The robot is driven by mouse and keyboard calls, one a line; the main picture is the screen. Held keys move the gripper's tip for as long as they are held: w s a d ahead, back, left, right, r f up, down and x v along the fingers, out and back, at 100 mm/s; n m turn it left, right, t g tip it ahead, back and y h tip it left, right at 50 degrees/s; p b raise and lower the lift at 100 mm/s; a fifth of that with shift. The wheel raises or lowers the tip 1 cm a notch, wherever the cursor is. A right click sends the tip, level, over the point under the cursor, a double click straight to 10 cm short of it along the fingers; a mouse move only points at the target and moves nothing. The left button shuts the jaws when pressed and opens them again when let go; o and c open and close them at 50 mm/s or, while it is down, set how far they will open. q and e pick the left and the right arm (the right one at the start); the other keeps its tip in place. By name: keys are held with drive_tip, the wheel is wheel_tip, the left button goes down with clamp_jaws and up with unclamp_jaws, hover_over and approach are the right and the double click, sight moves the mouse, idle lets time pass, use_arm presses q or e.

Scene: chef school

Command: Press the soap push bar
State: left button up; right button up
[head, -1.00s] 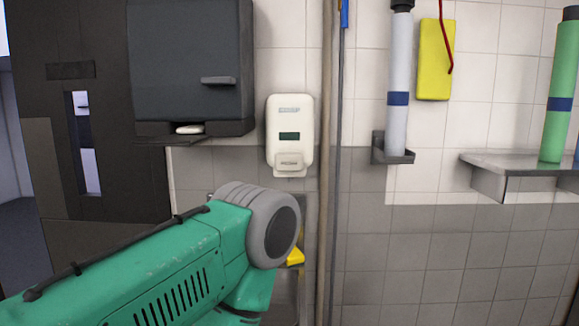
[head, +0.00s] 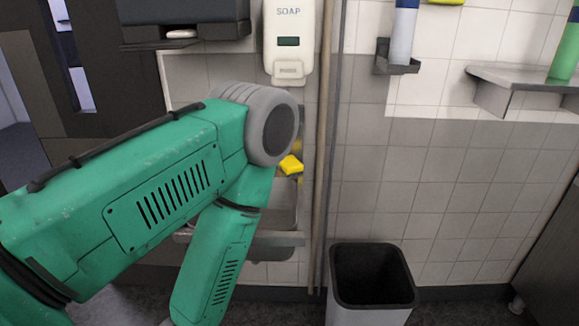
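The white soap dispenser (head: 289,42) is mounted on the tiled wall at the top, right of centre-left, with its top cut off by the picture edge. It reads SOAP and has a small dark window. Its push bar (head: 289,70) is the pale piece at the bottom. My green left arm comes in from the left and its grey elbow joint stands below the dispenser in the picture. The forearm bends down out of the bottom edge, so my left gripper is out of view. My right arm and gripper are not in view.
A dark towel dispenser (head: 190,10) hangs left of the soap. A metal sink (head: 275,245) with a yellow sponge (head: 291,165) is partly hidden behind my arm. A bin (head: 370,302) stands on the floor. A wooden pole (head: 323,150) and a metal shelf (head: 500,82) are to the right.

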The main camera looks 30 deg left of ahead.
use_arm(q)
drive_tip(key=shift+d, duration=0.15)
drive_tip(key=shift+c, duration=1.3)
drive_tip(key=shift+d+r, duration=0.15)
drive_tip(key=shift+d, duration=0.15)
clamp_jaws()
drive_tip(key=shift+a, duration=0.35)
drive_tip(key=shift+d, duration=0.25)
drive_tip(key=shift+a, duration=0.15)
